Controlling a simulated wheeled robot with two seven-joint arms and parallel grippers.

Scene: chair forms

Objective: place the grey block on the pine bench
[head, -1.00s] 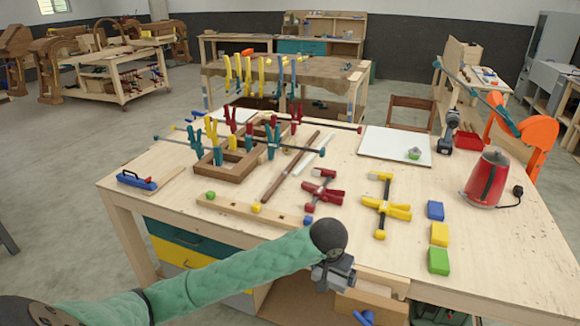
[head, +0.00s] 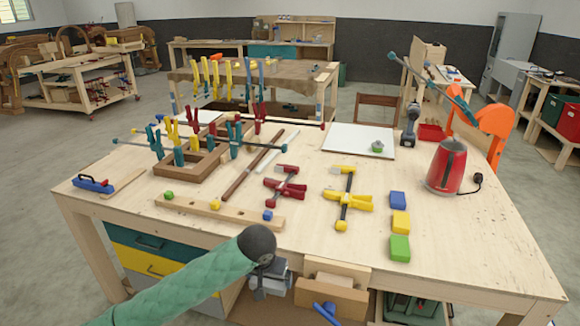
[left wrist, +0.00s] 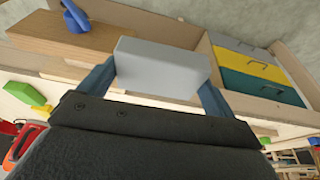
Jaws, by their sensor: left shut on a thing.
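The grey block (left wrist: 160,66) is a plain light-grey box held crosswise between the two blue-grey fingers of my left gripper (left wrist: 157,84) in the left wrist view. The pine bench (head: 460,240) is the large pale wooden table filling the middle of the head view. My right gripper is not in view.
Blue, yellow (head: 401,222) and green blocks line the bench's right part. The front right top is clear.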

